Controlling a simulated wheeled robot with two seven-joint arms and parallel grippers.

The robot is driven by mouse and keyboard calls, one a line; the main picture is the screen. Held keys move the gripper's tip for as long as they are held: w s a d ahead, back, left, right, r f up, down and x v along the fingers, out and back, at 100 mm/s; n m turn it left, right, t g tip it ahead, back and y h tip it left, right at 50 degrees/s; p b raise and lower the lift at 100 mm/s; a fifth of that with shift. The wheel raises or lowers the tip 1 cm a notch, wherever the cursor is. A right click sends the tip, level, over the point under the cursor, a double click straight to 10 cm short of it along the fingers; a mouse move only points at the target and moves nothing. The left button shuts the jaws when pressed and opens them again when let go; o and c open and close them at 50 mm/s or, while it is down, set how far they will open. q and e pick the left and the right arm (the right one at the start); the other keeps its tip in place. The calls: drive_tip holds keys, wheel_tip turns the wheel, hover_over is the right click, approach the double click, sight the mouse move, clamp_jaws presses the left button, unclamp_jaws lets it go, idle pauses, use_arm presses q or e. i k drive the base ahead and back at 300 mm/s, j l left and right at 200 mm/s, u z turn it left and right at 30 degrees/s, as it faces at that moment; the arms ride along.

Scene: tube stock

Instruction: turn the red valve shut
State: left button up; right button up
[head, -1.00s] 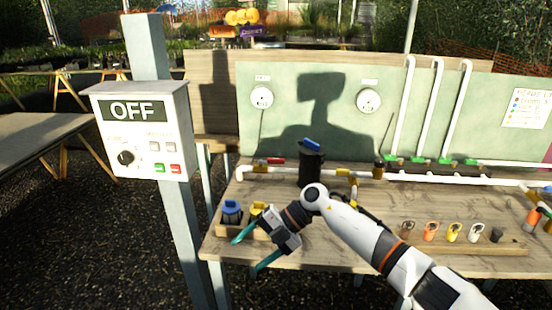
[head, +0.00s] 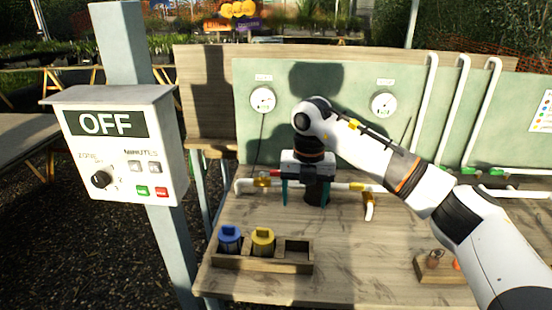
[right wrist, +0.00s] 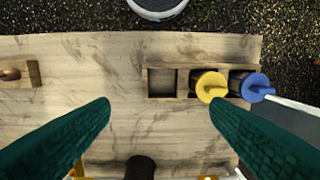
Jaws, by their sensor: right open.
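The red valve handle (head: 275,172) is a small red lever above a brass fitting (head: 261,182) on the white pipe at the left of the bench. It is partly hidden by my right gripper. My right gripper (head: 305,199) points down just right of the red handle, with its teal fingers apart and nothing seen held between them. The black canister (head: 317,191) shows behind and between the fingers; its blue lever is hidden by my wrist. In the right wrist view the fingers (right wrist: 159,103) are spread over bare wood, and the red handle cannot be seen. My left gripper is not in view.
A wooden holder (head: 298,267) with a blue-capped (head: 229,239) and a yellow-capped cartridge (head: 263,241) stands at the bench's front left. A grey control box reading OFF (head: 122,150) is on a post at left. Two gauges hang on the green panel (head: 330,125).

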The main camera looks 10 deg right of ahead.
sight(274, 174)
drive_tip(key=i, duration=1)
